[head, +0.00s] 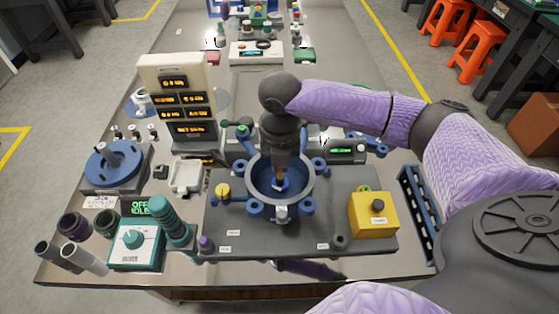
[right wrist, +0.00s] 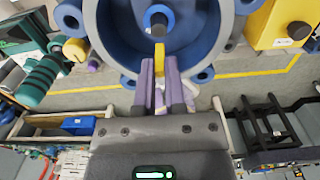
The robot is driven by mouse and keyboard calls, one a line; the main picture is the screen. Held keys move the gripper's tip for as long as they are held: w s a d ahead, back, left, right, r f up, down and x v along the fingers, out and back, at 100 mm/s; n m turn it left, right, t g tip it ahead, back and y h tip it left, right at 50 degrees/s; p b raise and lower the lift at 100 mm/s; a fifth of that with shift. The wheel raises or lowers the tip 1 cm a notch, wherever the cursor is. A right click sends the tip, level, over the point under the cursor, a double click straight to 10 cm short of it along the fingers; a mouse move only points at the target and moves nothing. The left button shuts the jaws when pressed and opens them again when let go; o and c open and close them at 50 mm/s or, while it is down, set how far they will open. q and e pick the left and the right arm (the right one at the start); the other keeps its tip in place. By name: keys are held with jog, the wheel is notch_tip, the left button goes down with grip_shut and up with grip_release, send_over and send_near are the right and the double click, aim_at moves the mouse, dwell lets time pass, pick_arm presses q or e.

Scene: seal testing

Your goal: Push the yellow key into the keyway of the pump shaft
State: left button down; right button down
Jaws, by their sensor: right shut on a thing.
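The blue pump housing (head: 252,190) is a round open bowl on the grey plate, with blue knobs around its rim. In the right wrist view, the pump shaft (right wrist: 158,17) stands in the housing's middle, a blue ring with a dark centre. My right gripper (head: 281,176) points down into the housing. Its purple fingers (right wrist: 160,75) are shut on the yellow key (right wrist: 159,52), whose far end is at the near side of the shaft. I cannot tell whether the key touches the shaft, and the keyway is not discernible. My left gripper is not in view.
A yellow box (head: 372,217) with a dark knob stands right of the housing. A display tower (head: 177,90), a blue round fixture (head: 112,160) and a teal ribbed cylinder (head: 168,222) stand to the left. The plate's front strip (head: 275,240) is mostly clear.

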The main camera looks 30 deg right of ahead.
jog(key=shift+r, duration=0.1)
dwell(0.3)
jog(key=shift+f, duration=0.35)
jog(key=c, duration=0.6)
grip_release()
notch_tip(320, 180, up, 5)
jog(key=p, duration=0.6)
jog(key=shift+r, duration=0.1)
